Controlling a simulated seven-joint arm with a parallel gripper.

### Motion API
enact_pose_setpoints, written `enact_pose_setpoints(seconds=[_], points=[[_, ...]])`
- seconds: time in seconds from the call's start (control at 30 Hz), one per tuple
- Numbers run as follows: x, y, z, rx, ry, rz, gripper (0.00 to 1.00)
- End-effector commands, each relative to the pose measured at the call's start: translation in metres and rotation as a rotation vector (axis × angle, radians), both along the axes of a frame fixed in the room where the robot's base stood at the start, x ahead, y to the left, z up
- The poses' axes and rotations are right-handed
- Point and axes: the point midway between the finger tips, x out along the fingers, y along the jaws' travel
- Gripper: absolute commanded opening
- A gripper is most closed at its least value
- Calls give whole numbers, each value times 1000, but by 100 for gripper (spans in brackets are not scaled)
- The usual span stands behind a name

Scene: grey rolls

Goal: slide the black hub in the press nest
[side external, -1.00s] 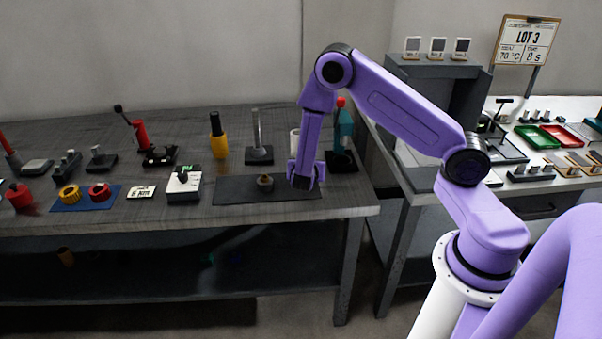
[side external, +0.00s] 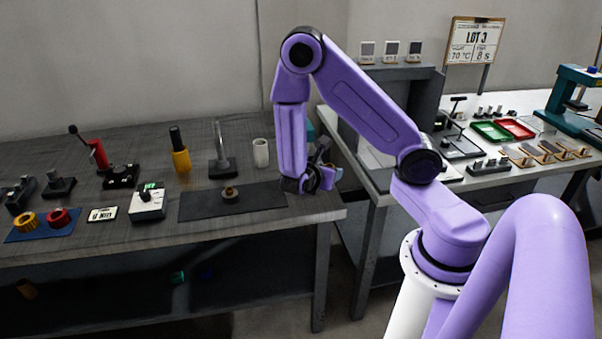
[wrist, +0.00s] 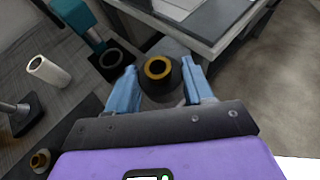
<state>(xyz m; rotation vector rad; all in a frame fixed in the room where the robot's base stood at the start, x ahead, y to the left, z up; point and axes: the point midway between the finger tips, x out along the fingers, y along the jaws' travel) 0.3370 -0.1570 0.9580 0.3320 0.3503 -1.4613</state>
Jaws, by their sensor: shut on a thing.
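My gripper (side external: 322,178) is to the right of the dark mat, near the bench's right end. In the wrist view its two blue fingers (wrist: 160,84) are shut on the black hub (wrist: 158,72), a dark round part with a brass-coloured ring in its centre. The teal press (wrist: 84,20) stands beyond and left of the hub in the wrist view. Its dark base carries a round, ring-shaped nest (wrist: 111,59). The hub is apart from the nest in that picture. In the side view my arm hides most of the press (side external: 309,131).
A small brass-and-dark part (side external: 230,194) sits on the dark mat (side external: 200,205). A white cylinder (side external: 261,153) and a post on a black base (side external: 222,165) stand behind the mat. A second bench (side external: 345,125) is close on the right, across a gap.

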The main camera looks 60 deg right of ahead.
Motion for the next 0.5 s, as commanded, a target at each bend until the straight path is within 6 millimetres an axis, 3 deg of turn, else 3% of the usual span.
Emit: enact_pose_setpoints(seconds=[0.1, 0.23, 0.5], points=[[-34, -18, -4, -5, -4, -266, 9], [-71, -25, -9, -8, -6, -552, 9], [-130, -4, -19, -14, -11, -1143, 9]])
